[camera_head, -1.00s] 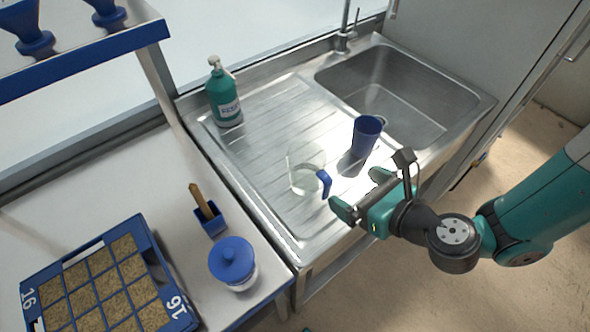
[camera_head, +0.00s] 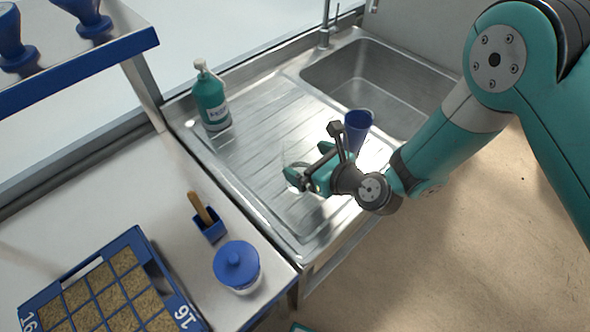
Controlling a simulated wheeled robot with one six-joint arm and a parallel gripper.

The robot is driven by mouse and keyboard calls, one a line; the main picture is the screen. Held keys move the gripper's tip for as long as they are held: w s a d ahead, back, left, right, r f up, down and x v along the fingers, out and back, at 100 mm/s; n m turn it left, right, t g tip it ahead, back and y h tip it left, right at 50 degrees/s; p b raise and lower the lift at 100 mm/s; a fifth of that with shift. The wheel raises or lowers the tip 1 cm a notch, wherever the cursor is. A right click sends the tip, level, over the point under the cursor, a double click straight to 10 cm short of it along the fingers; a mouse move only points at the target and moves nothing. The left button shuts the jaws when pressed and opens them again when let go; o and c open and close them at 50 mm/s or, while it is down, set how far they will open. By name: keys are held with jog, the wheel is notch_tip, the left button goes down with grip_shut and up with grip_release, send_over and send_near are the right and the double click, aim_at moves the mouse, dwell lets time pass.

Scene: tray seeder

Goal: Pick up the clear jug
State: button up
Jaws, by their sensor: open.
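The clear jug (camera_head: 287,157) stands on the ribbed steel drainboard. It shows only as a faint outline, and its blue handle is hidden by my gripper. My gripper (camera_head: 306,166) is open at the jug's right side, where the handle was seen. I cannot tell whether the fingers touch the jug or stand around its handle.
A blue cup (camera_head: 358,128) stands just right of my gripper, near the sink basin (camera_head: 385,75). A green pump bottle (camera_head: 212,100) stands at the drainboard's back left. A blue-lidded jar (camera_head: 237,266), a blue holder (camera_head: 209,227) and a seed tray (camera_head: 157,262) occupy the left bench.

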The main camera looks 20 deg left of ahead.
jog(key=shift+d, duration=0.15)
jog(key=c, duration=0.9)
jog(key=shift+c, duration=0.6)
jog(key=shift+r, duration=0.15)
